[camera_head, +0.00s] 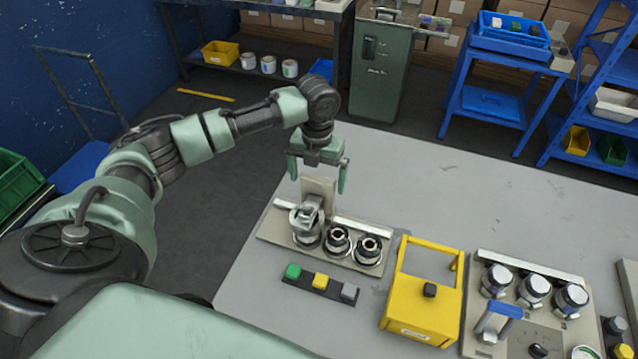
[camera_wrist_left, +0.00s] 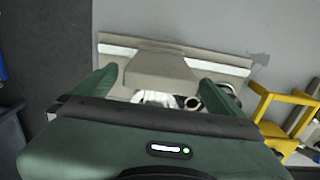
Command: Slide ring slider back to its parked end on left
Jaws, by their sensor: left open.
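The ring slider looks to be the beige upright block (camera_head: 318,198) with a light grey ring part (camera_head: 307,218) at its front, at the left end of a beige base plate (camera_head: 272,228). The ring part is over or around the leftmost of the cups in the row; I cannot tell how closely. My left gripper (camera_head: 318,184) is open, pointing down above the block, with a finger to each side. In the left wrist view the beige block (camera_wrist_left: 160,70) lies between the open fingers (camera_wrist_left: 157,80), with a gap on both sides. My right gripper is out of view.
Two dark-rimmed cups (camera_head: 353,244) stand uncovered right of the ring part. A button strip (camera_head: 320,283) lies in front. A yellow handled box (camera_head: 421,305) and another plate with several jars (camera_head: 533,289) stand to the right. The grey table (camera_head: 430,190) is clear behind.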

